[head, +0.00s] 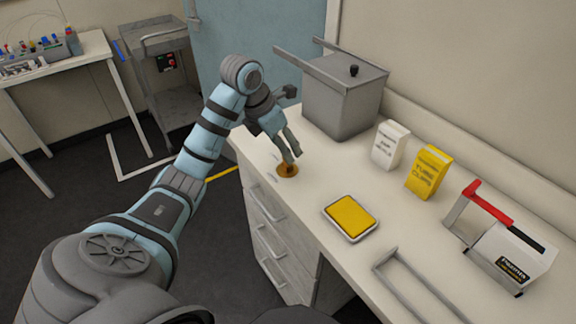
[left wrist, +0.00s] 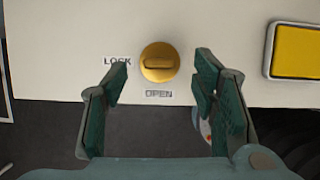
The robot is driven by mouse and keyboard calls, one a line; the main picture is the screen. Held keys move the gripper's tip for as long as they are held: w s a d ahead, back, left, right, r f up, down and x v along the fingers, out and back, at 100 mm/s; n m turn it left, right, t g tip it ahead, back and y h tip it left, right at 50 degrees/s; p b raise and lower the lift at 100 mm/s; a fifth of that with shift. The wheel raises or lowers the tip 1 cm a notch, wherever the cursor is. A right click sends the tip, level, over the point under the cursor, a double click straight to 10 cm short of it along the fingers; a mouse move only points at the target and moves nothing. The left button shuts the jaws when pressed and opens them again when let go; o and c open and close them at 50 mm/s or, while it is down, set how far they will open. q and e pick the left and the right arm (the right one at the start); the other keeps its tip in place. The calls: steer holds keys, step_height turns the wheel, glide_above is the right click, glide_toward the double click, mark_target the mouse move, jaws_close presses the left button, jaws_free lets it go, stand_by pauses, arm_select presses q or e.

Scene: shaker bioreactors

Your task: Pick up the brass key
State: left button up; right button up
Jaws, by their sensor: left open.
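The brass key (head: 288,171) is a round brass piece with a raised bar across it, on the counter's near left edge. In the left wrist view the brass key (left wrist: 159,62) has its bar lying sideways, in line with a "LOCK" label (left wrist: 117,62) on its left. An "OPEN" label (left wrist: 158,94) lies below it. My left gripper (head: 293,155) is open above the key and partly covers it in the head view. In the left wrist view the left gripper (left wrist: 160,74) has one finger to each side of the key, with gaps. My right gripper is out of view.
A grey lidded tank (head: 343,105) stands behind the key. A yellow-topped tray (head: 350,217), white box (head: 390,145), yellow box (head: 428,172) and red-handled device (head: 512,257) stand to the right. Drawers (head: 268,225) are below. Counter around the key is clear.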

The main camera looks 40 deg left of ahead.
arm_select(q)
steer(key=x, duration=0.4)
steer(key=shift+w, duration=0.1)
steer(key=c, duration=1.2)
steer(key=shift+r, duration=0.1)
